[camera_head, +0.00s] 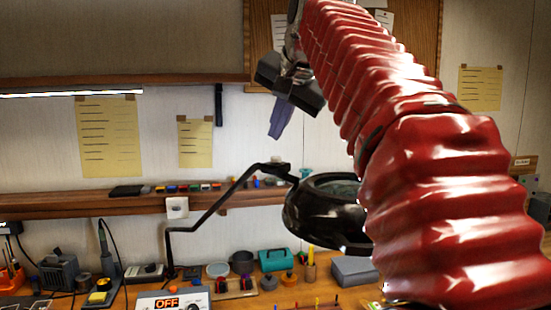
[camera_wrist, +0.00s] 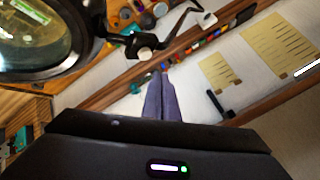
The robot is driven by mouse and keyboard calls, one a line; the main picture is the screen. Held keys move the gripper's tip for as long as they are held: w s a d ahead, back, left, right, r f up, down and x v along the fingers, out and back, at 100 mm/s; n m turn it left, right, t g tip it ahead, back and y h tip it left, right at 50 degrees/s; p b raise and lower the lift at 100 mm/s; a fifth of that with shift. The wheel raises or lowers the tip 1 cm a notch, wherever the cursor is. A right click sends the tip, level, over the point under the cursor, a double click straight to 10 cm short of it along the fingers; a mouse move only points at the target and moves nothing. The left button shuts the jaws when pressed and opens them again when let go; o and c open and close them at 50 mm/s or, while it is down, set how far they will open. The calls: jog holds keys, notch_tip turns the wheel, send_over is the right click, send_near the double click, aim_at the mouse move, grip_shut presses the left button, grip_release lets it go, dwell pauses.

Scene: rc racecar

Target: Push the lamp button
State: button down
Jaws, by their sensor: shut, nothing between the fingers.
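The black magnifier lamp (camera_head: 325,240) hangs on a bent black arm above the workbench, partly behind my red arm. Its round lens and head fill the upper left of the wrist view (camera_wrist: 88,53). A pale round knob (camera_wrist: 145,53) sits on the lamp's joint beside the head; I cannot tell whether it is the button. My gripper (camera_head: 274,136) is shut and empty, its purple-grey fingers together and pointing down, above the lamp joint. In the wrist view the fingertips (camera_wrist: 160,76) appear just below the knob, apart from it.
A wooden shelf (camera_head: 80,205) with small coloured items runs along the wall behind the lamp. The workbench below holds a power supply reading OFF (camera_head: 172,302), a teal box (camera_head: 276,260) and several tools. Yellow notes (camera_head: 108,135) hang on the wall.

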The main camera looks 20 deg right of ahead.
jog(key=shift+f, duration=1.05)
jog(key=shift+f, duration=0.8)
dwell(2.1)
jog(key=shift+r, duration=0.85)
jog(key=shift+r, duration=0.1)
notch_tip(320, 180, up, 5)
jog(key=shift+f, duration=0.1)
dwell(0.6)
jog(key=shift+s, duration=0.1)
dwell(0.5)
